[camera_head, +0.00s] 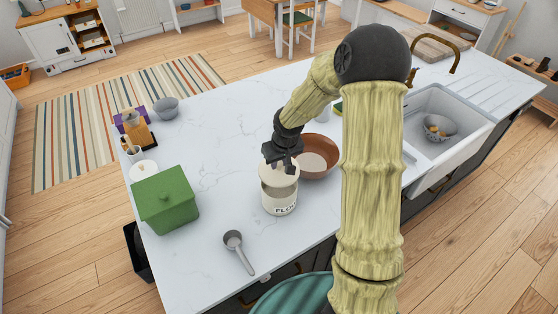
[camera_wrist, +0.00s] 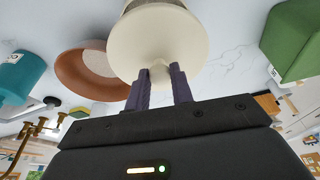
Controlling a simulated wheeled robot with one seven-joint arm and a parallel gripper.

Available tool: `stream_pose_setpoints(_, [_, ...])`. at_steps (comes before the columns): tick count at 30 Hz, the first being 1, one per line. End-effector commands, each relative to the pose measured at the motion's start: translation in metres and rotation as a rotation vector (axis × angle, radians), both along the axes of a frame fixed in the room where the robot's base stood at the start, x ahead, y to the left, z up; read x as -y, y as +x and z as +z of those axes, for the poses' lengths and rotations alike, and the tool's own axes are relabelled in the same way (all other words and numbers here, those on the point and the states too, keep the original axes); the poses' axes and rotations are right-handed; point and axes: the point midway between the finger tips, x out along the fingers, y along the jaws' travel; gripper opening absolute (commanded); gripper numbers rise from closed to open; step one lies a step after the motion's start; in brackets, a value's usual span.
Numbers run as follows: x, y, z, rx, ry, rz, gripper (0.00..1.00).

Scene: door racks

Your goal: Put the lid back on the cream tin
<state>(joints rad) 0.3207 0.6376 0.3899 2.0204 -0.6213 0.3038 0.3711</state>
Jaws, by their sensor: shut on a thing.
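The cream tin (camera_head: 281,203), lettered as flour, stands upright on the white counter. My gripper (camera_head: 281,163) is shut on the knob of the round cream lid (camera_head: 272,177). The lid is above the tin's mouth, toward its far side, and part of the tin's opening shows below it. In the wrist view the lid (camera_wrist: 150,38) fills the top middle and hides most of the tin. My gripper's two dark fingers (camera_wrist: 160,78) hold the knob between them. I cannot tell whether the lid's edge touches the tin.
A brown bowl (camera_head: 322,154) stands close behind and right of the tin. A green box (camera_head: 166,202) is to the left, and a grey scoop (camera_head: 234,243) lies in front. The sink (camera_head: 455,112) with a colander is at right. Counter between box and tin is clear.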

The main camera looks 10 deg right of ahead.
Motion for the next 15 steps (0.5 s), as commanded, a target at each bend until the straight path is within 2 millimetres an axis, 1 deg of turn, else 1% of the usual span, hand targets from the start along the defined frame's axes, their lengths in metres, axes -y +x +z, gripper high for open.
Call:
stream_pose_setpoints(1, [0.0,0.0,-0.007,0.0,0.0,0.0,0.01])
stream_pose_setpoints(7, [0.001,0.0,-0.023,-0.001,0.0,-0.002,0.01])
stream_pose_setpoints(15, [-0.004,0.0,-0.045,-0.001,0.0,0.006,0.01])
